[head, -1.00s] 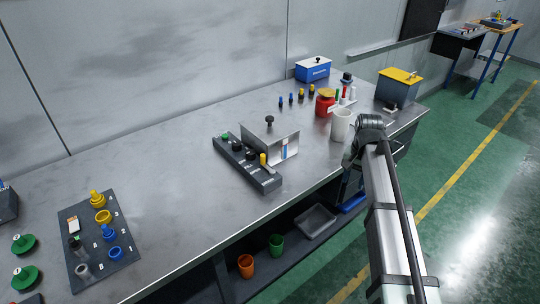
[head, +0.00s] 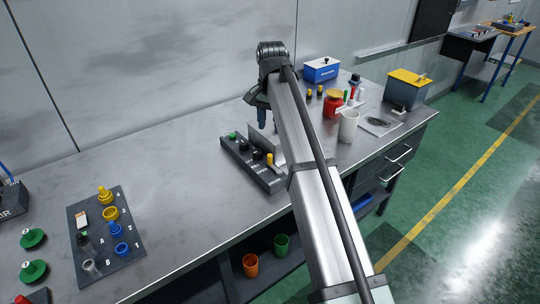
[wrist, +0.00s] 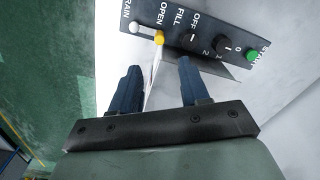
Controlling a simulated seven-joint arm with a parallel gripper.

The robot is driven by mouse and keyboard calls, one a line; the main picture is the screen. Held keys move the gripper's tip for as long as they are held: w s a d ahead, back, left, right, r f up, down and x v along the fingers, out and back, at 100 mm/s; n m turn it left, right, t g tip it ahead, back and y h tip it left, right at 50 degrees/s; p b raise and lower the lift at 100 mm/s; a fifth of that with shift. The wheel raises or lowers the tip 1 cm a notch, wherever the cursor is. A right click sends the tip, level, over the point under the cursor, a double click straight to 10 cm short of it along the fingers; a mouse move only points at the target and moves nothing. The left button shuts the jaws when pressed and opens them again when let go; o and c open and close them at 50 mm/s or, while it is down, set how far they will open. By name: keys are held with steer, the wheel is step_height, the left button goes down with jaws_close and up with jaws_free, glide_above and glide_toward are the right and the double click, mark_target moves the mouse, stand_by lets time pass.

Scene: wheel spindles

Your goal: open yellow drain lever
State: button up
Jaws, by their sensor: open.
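The yellow drain lever (head: 270,160) stands near the right front end of a dark control panel (head: 245,160) on the bench. In the wrist view the yellow lever tip (wrist: 159,38) lies beside the OPEN lettering, near a pale rounded end at the DRAIN end of the panel (wrist: 205,28). The lever tip appears just beyond the fingers, and no contact shows.
A white cup (head: 348,126) and red jar (head: 331,103) stand to the right. A dark tray of yellow and blue parts (head: 78,243) lies left. The bench between is clear.

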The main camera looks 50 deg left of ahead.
mark_target(270, 155)
step_height(270, 155, down, 12)
steer(key=shift+f, duration=0.25)
stand_by(0.3)
steer(key=shift+c, duration=0.3)
jaws_close()
